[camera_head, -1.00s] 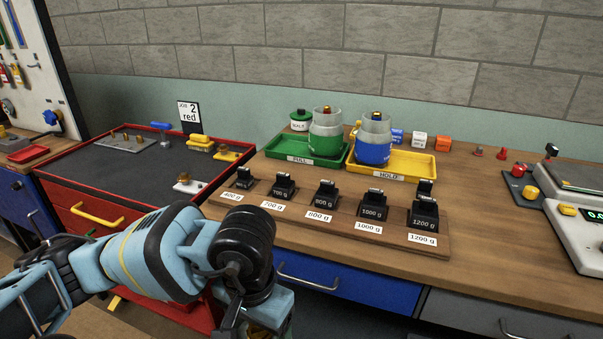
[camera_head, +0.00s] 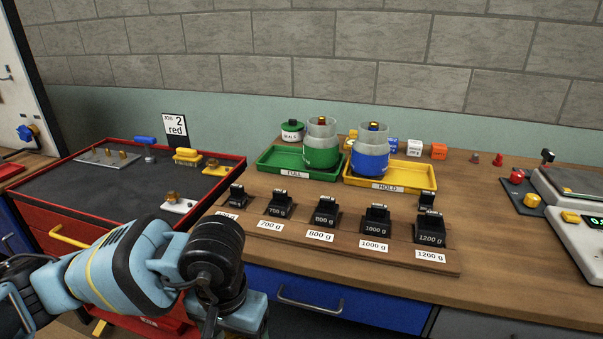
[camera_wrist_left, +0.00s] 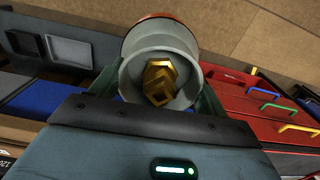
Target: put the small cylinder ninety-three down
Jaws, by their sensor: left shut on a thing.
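My left gripper (camera_wrist_left: 157,100) is shut around a small grey cylinder (camera_wrist_left: 185,42) in the left wrist view. The cylinder has an open top with a gold piece inside and a reddish-orange part at its far edge. No number can be read on it. In the head view my left arm reaches in at the lower left, in front of the bench. Its fingers and the held cylinder are hidden there behind the arm or below the frame. My right gripper is not in view.
In front stands a wooden rack (camera_head: 345,249) with several black weights. A red cart (camera_head: 40,207) stands left; scales (camera_head: 585,222) stand right.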

